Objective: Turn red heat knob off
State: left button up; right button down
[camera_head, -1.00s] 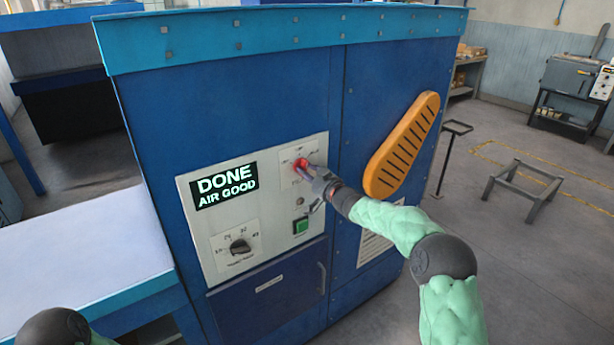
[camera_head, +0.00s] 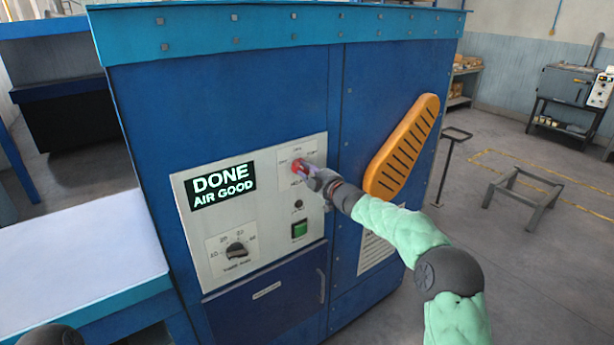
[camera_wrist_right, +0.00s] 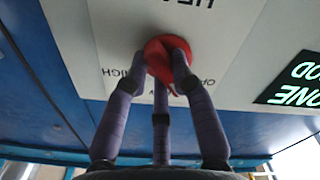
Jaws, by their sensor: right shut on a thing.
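The red heat knob (camera_head: 299,165) is on the white control panel (camera_head: 212,246) of the blue dryer, near the panel's upper right. My right gripper (camera_head: 305,171) reaches it from the right. In the right wrist view the purple fingers of the right gripper (camera_wrist_right: 160,85) are closed around the red knob (camera_wrist_right: 168,48). The knob's pointer is partly hidden by the fingers, so I cannot tell its exact setting. Part of my left arm shows at the lower left of the head view; its gripper is out of view.
The panel has a lit display (camera_head: 220,185) reading DONE AIR GOOD, a black dial (camera_head: 236,250) and a green button (camera_head: 299,230). An orange slotted guard (camera_head: 403,147) sits right of the panel, close to my right arm. A light table (camera_head: 75,245) stands at left.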

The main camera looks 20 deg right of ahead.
jog(key=shift+n+b, duration=0.8)
jog(key=shift+n, duration=1.1)
jog(key=c, duration=1)
grip_release()
jog(key=shift+c, duration=0.2)
jog(key=shift+s+r, duration=0.1)
jog(key=v, duration=1.1)
jog(key=shift+s+d, duration=0.15)
jog(key=shift+s, duration=0.25)
